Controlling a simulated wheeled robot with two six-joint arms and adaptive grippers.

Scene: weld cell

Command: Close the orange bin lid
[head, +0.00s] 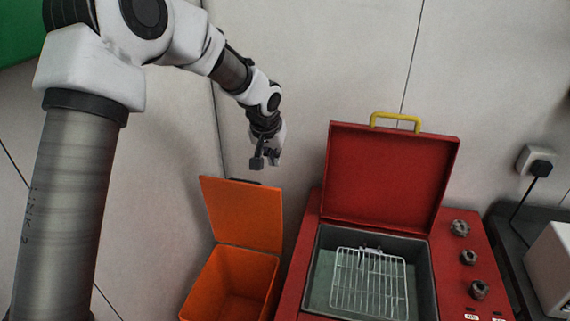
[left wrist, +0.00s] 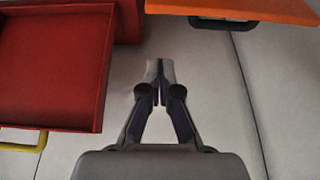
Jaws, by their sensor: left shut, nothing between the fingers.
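The orange bin (head: 230,288) stands at the lower middle of the head view, open at the top. Its orange lid (head: 241,213) is raised, tilted up at the back of the bin. A dark handle (head: 245,181) shows at the lid's top edge. In the left wrist view the lid (left wrist: 270,9) shows at the top right, with its dark handle (left wrist: 222,23) below its edge. My left gripper (head: 265,160) is just above the lid's top edge in the head view, apart from the lid. Its fingers (left wrist: 160,78) are shut and empty. My right gripper is not in view.
Right of the bin stands a red unit (head: 477,262) with a raised red lid (head: 388,177), yellow handle (head: 396,121), wire rack (head: 370,283) and several knobs. A wall socket (head: 535,160) with a plug is at the right.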

